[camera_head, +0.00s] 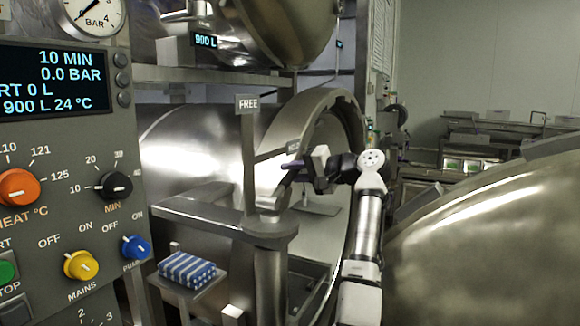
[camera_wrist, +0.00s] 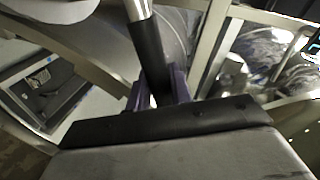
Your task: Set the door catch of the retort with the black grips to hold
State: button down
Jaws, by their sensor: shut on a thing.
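The retort (camera_head: 190,150) is a large steel vessel with a thick round rim (camera_head: 345,110), left of centre in the head view. A post in front of it carries a FREE plate (camera_head: 247,103). A second small plate (camera_head: 293,146) sits close to my gripper; its lettering is too small to read surely. My gripper (camera_head: 294,166) is at the rim, beside that plate. In the wrist view my gripper (camera_wrist: 158,90) is shut on a black grip (camera_wrist: 150,52) on a steel rod (camera_wrist: 137,10). In the head view the grip is mostly hidden by my fingers.
A control panel (camera_head: 70,150) with knobs and a display stands close on the left. A blue-striped pack (camera_head: 193,269) lies on a small shelf below. A big domed steel surface (camera_head: 490,230) fills the right. Another vessel (camera_head: 250,30) is above.

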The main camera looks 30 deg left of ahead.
jog(key=shift+f, duration=0.1)
jog(key=c, duration=1.3)
grip_release()
